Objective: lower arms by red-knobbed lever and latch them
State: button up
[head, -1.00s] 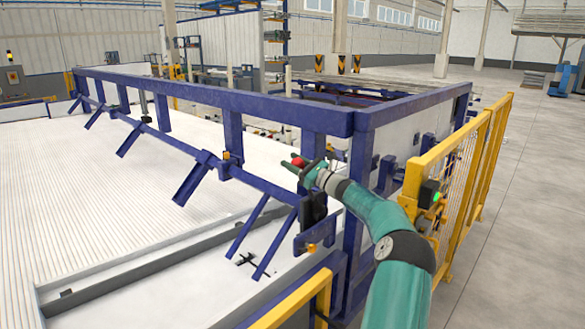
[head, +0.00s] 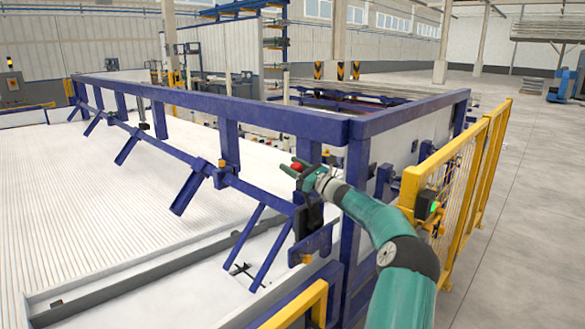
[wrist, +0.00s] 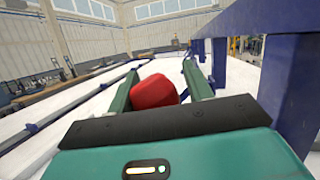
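The red knob (head: 296,166) sits between the two dark green fingers of my gripper (head: 303,170), beside the blue frame's near corner. In the wrist view the knob (wrist: 153,91) is close to the left finger, with a gap to the right finger, so my gripper (wrist: 160,88) looks open around it. The lever below the knob is mostly hidden. Several blue arms (head: 188,191) slant down to the left from a long blue shaft (head: 165,148). A dark latch-like block (head: 308,216) hangs below my gripper; its state is unclear.
A blue top beam (head: 220,108) and posts stand close behind my gripper. A yellow mesh fence (head: 450,180) is on the right, and a yellow rail (head: 297,308) is at the front. A white ribbed bed (head: 80,210) lies left of the frame.

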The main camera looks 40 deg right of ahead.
jog(key=shift+o, duration=1.3)
jog(key=shift+d, duration=0.2)
jog(key=shift+s+a, duration=0.1)
jog(key=shift+a, duration=0.15)
jog(key=shift+d, duration=0.1)
jog(key=v, duration=1.2)
